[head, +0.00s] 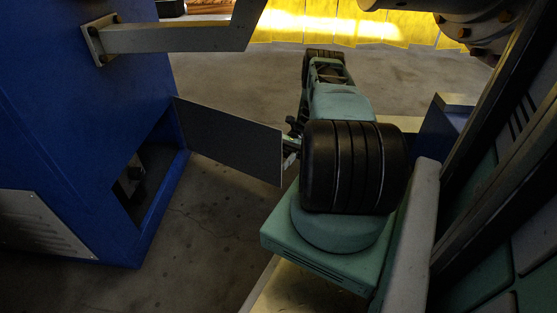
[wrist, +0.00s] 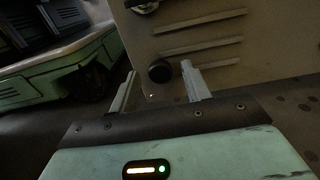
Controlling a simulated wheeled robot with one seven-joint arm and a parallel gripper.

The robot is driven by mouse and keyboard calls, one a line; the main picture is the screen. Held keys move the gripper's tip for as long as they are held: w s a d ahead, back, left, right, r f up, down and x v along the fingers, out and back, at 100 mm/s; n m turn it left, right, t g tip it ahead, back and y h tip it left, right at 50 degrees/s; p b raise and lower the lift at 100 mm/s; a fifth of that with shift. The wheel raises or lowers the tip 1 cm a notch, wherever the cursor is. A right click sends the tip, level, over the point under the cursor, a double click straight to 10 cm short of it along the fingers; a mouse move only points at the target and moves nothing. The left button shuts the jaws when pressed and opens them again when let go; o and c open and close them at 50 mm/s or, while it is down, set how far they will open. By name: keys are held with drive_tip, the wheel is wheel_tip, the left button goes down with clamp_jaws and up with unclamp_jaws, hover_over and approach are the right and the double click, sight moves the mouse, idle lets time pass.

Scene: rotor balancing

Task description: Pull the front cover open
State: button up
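The front cover (head: 232,142) is a flat grey panel. It stands swung out from the blue cabinet (head: 90,110), and a dark opening (head: 140,180) shows in the cabinet behind it. In the wrist view the cover's slotted face (wrist: 235,50) fills the upper right, with a round black knob (wrist: 159,71) low on it. My gripper (wrist: 158,69) is open, with one finger to each side of the knob and a visible gap on both sides. In the head view my gripper is mostly hidden behind my arm, near the cover's free edge.
A grey bracket arm (head: 170,38) sticks out from the cabinet above the cover. A louvred grey panel (head: 40,222) is on the cabinet's lower left. Yellow strip curtains (head: 340,25) hang at the back. Concrete floor (head: 215,215) is clear below the cover.

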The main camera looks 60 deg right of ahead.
drive_tip(key=shift+r, duration=0.15)
drive_tip(key=p, duration=0.7)
approach(270, 144)
drive_tip(key=a, duration=0.4)
drive_tip(key=shift+a, duration=0.35)
